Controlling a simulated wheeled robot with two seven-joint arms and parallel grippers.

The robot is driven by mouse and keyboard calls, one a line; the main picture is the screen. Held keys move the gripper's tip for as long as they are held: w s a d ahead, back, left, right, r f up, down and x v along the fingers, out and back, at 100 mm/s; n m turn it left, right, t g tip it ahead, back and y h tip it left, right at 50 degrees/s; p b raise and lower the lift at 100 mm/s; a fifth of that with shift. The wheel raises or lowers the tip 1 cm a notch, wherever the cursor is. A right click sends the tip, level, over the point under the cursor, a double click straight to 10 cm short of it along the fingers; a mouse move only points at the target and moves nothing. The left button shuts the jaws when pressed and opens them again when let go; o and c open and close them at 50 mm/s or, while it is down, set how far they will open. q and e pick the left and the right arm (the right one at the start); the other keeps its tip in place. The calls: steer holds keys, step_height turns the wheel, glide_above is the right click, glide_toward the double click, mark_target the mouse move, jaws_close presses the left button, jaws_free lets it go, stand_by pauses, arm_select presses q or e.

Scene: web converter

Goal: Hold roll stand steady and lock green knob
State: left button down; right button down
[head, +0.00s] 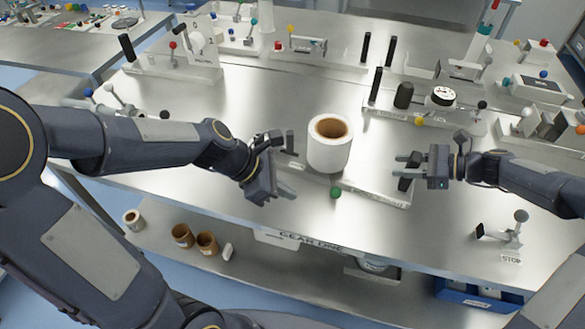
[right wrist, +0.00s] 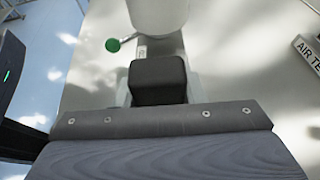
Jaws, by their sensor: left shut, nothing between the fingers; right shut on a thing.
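The roll stand (head: 378,197) is a low pale base on the steel table, bearing a white roll (head: 330,145) with a brown core. Its green knob (head: 336,192) sticks out at the front below the roll and also shows in the right wrist view (right wrist: 113,45). My right gripper (head: 402,167) is shut on the stand's black handle (head: 408,178), right of the roll; the handle fills the middle of the right wrist view (right wrist: 158,80). My left gripper (head: 284,192) is shut and empty, left of the green knob and apart from it.
Behind the roll stands a fixture with a dial gauge (head: 442,95) and black posts. A small stand marked STOP (head: 511,240) is at the right front. Brown cores (head: 182,235) lie on the lower shelf. The table between my left gripper and the knob is clear.

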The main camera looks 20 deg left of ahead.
steer(key=shift+s+f+p, duration=0.15)
steer(key=shift+f+p, duration=0.15)
steer(key=shift+f, duration=0.05)
stand_by(0.3)
steer(key=c, duration=1.1)
jaws_free()
steer(key=shift+r, duration=0.1)
steer(key=shift+o, duration=1.2)
steer(key=shift+r, duration=0.2)
steer(key=v, duration=1.2)
steer(key=shift+r, duration=0.1)
